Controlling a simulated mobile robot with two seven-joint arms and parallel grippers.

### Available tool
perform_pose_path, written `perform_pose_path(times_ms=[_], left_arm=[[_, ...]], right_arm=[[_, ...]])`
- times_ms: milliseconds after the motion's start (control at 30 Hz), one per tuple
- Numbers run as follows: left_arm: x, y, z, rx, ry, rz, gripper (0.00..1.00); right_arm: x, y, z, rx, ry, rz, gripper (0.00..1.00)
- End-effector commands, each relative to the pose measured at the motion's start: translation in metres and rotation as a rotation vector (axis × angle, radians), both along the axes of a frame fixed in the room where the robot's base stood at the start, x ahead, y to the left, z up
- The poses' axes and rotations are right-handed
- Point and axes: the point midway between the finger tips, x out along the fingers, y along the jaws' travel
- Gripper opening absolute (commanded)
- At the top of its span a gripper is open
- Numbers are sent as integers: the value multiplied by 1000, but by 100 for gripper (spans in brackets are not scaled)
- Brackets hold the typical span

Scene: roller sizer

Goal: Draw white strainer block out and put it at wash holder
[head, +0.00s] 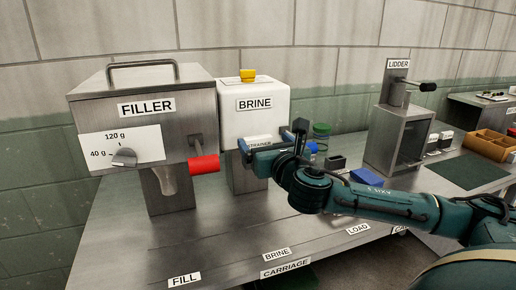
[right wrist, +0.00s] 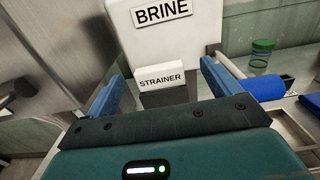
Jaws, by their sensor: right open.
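The white strainer block (right wrist: 161,74), labelled STRAINER, sits at the front of the white BRINE unit (right wrist: 165,28), above a grey part. In the head view the strainer block (head: 259,140) is partly hidden by my right gripper (head: 270,142). The right gripper (right wrist: 160,72) is open, with one blue finger on each side of the block and visible gaps between. I cannot tell how far the fingertips reach along it. My left gripper is not in view. No wash holder can be made out by label.
The steel FILLER (head: 146,107) with a red-ended handle (head: 204,164) stands left of the BRINE unit. A green-lidded jar (head: 321,130), a blue block (head: 366,177) and the LIDDER (head: 397,130) are to the right. The front left of the bench (head: 190,240) is clear.

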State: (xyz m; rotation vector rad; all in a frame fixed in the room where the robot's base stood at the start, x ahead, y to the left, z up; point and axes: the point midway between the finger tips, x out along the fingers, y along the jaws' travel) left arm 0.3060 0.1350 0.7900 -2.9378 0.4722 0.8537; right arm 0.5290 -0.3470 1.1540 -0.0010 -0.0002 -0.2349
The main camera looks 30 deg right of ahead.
Motion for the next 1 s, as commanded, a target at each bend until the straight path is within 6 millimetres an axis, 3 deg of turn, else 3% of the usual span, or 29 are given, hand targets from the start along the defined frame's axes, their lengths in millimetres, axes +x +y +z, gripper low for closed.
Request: perform_pose_path(times_ms=[300, 567, 1000], left_arm=[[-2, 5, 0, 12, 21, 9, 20], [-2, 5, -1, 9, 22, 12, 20], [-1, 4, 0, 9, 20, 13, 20]], right_arm=[[42, -6, -3, 1, 1, -1, 89], [46, -6, -4, 0, 0, 0, 89], [45, -6, -4, 0, 0, 0, 55]])
